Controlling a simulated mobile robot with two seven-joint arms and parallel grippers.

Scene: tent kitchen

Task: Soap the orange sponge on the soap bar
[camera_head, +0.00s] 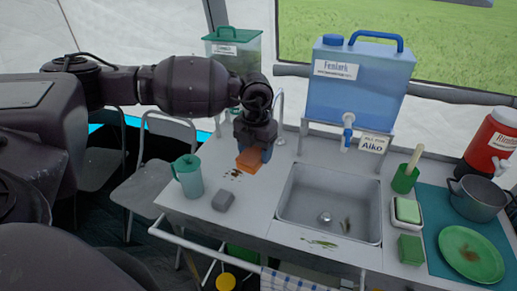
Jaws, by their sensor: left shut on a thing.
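The orange sponge (247,161) is in my left gripper (257,149), which points down and is shut on it. The sponge is over the left part of the counter, behind the teal jug and the grey block. A pale green bar, which looks like the soap bar (407,209), lies in a white dish (398,224) right of the sink. My left gripper is well to the left of that dish, across the sink. The gripper hides the sponge's upper part. My right gripper is not in view.
A teal jug (188,178) and a grey block (223,200) stand left of the sink (329,207). A green block (411,249), a green cup with a handle (404,180), a plate (470,254) and a pot (479,198) are at right. A blue water tank (359,88) stands behind.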

